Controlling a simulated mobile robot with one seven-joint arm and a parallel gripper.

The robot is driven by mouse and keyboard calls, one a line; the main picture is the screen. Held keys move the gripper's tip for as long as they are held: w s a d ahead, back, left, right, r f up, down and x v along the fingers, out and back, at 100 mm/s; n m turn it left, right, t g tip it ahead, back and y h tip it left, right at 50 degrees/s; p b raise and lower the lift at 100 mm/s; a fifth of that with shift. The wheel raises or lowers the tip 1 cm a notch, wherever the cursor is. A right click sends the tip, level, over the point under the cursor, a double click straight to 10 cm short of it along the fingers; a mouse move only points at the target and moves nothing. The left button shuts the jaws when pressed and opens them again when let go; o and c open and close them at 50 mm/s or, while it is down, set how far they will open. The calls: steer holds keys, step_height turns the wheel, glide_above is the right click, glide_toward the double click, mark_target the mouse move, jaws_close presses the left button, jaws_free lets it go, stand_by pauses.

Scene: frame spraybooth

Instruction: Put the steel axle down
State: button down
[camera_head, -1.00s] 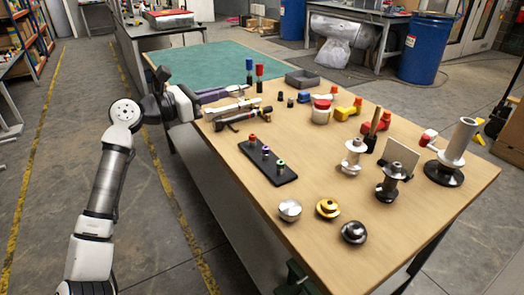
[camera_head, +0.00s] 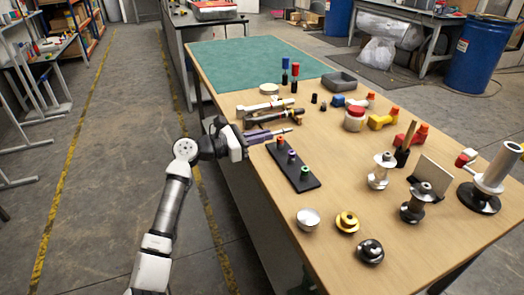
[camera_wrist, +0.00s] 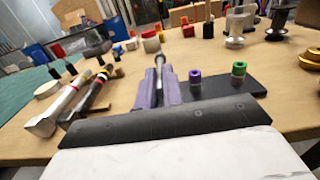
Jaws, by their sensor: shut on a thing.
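The steel axle (camera_head: 281,132) is a thin grey rod held in the purple fingers of my gripper (camera_head: 258,136). It points right over the table (camera_head: 330,215), near the table's left edge. In the wrist view the axle (camera_wrist: 159,62) sticks out forward between the two purple fingers (camera_wrist: 159,88). Its rear part is hidden between them. The gripper is beside the far end of a black strip (camera_head: 303,180) with red, purple and green-topped pegs. I cannot tell whether the axle touches the strip or the table.
White and dark bar-shaped tools (camera_head: 268,112) lie just beyond the gripper. A red-lidded jar (camera_head: 355,118) and a yellow dumbbell-shaped piece (camera_head: 382,121) stand to the right. Metal spools (camera_head: 380,172) and round knobs (camera_head: 308,219) fill the nearer right. Bare wood lies right of the strip.

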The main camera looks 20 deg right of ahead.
mark_target(262, 160)
steer(key=shift+f+p, duration=0.45)
steer(key=shift+f, duration=2.7)
steer(key=c, duration=1.5)
jaws_free()
steer(key=shift+c, duration=0.2)
steer(key=shift+r, duration=0.1)
steer(key=a+b, duration=0.3)
steer(key=a, duration=0.9)
steer(key=shift+s+b, duration=0.25)
steer(key=shift+b, duration=0.05)
